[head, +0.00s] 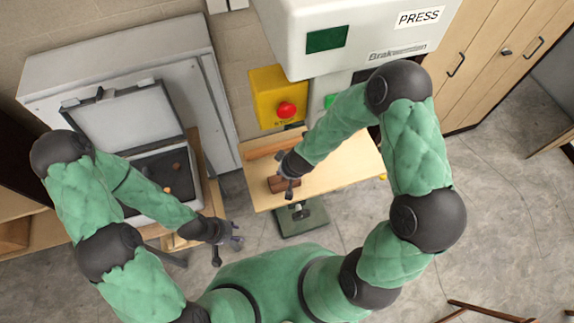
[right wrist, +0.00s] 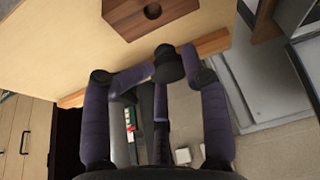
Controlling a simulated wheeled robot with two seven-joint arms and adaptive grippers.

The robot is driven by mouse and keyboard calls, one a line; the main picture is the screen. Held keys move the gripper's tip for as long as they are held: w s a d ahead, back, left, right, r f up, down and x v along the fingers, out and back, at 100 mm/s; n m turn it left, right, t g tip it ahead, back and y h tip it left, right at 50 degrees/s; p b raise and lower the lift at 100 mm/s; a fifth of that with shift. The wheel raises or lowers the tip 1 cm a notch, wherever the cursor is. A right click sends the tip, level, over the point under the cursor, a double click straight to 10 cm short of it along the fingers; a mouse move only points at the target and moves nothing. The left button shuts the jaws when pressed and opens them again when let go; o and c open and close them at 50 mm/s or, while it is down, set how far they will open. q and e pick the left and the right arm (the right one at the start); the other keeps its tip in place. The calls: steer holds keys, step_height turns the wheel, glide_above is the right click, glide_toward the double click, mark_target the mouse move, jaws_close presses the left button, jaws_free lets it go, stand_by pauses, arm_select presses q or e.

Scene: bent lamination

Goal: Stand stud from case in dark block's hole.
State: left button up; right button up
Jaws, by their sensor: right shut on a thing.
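The dark brown block (head: 284,184) lies on the light wooden table under the press. In the right wrist view the block (right wrist: 180,14) shows a dark round hole in its face. My right gripper (head: 289,180) is just beside the block in the head view. In the right wrist view its fingers (right wrist: 155,72) are drawn together near the block, apart from the hole; the stud between them is mostly hidden. The open case (head: 205,190) stands at the left with a few small brown pieces inside. My left gripper (head: 228,249) is open and empty in front of the case.
The white press (head: 345,35) hangs over the table (head: 345,170). A yellow box with a red stop button (head: 286,110) stands behind it. A wooden strip (head: 268,148) runs along the table's back. The table right of the block is clear.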

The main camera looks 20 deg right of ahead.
steer(key=shift+f+b, duration=2.2)
steer(key=shift+b, duration=0.15)
steer(key=shift+f+b, duration=0.45)
steer(key=shift+f, duration=0.3)
steer(key=shift+p, duration=0.35)
steer(key=shift+f, duration=0.45)
stand_by(0.8)
steer(key=o, duration=1)
steer(key=o, duration=0.4)
steer(key=shift+r, duration=0.1)
